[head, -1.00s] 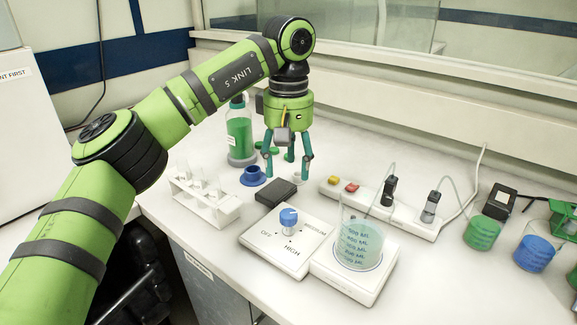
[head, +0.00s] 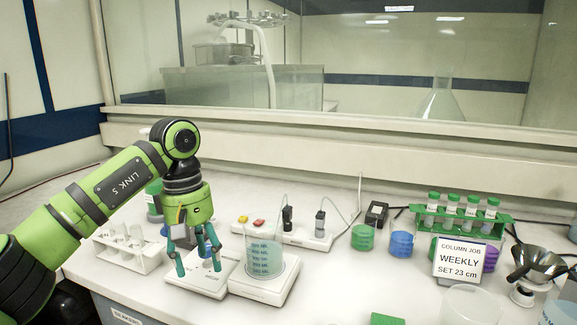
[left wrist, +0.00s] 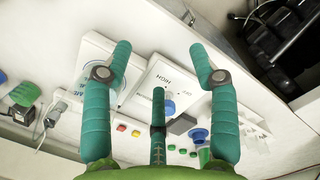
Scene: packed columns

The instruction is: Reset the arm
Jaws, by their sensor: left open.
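My left gripper (head: 199,262) is open and empty, its three teal fingers pointing down over the white control box (head: 190,285). In the left wrist view the fingers (left wrist: 160,60) spread above that box, with the blue dial (left wrist: 168,108) just beside the middle finger. Whether any finger touches the box or dial I cannot tell. In the head view the fingers partly cover the dial. My right gripper is in neither view.
A white tube rack (head: 128,255) stands left. Behind are a power strip (head: 285,233), green cup (head: 362,238) and blue cup (head: 401,244). A sign (head: 460,259) stands right.

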